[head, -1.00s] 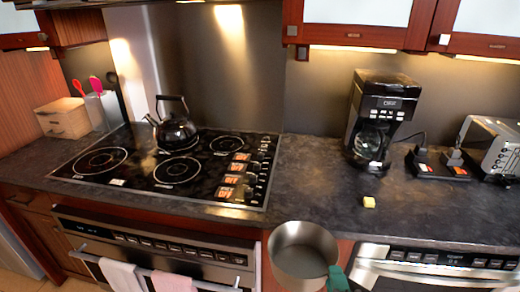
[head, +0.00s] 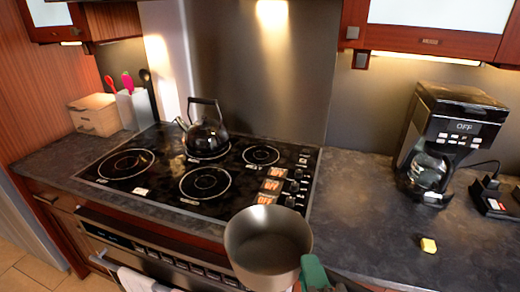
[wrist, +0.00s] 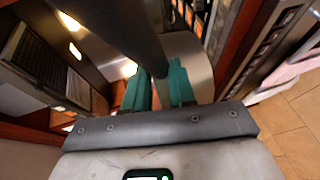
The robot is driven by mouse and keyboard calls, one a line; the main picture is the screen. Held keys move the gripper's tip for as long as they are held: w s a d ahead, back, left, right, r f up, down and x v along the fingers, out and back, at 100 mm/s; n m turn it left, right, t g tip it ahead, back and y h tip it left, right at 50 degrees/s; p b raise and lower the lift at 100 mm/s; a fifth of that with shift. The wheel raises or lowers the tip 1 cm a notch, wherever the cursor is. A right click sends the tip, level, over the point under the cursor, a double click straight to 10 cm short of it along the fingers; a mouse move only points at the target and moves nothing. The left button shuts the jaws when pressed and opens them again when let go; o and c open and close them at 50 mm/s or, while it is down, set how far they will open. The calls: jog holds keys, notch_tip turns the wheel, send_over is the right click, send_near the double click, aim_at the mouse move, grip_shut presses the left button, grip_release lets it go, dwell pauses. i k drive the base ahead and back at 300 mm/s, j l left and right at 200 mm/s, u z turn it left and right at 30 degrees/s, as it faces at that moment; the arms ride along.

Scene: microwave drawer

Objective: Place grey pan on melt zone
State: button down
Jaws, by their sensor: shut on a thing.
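The grey pan (head: 268,268) is at the bottom centre of the head view, upright and empty. It overlaps the front right corner of the stove top (head: 160,196) in the picture. My gripper (wrist: 160,88) has teal fingers and is shut on the pan's dark handle, which the wrist view shows. In the head view one teal finger shows at the pan's right side. The stove has several ringed burners, including a front left one (head: 126,164), a front right one (head: 205,183) and a rear right one (head: 261,155). I cannot read which burner is the melt zone.
A black kettle (head: 207,133) stands on the rear left burner. A wooden box (head: 95,115) and a utensil holder (head: 134,108) stand behind the stove's left side.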

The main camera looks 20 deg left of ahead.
aim_at(277, 162)
jog(key=i+j, duration=0.25)
jog(key=i, duration=0.25)
jog(key=i+j, duration=0.3)
jog(key=i, duration=0.15)
jog(key=i+j, duration=0.25)
jog(key=i, duration=0.25)
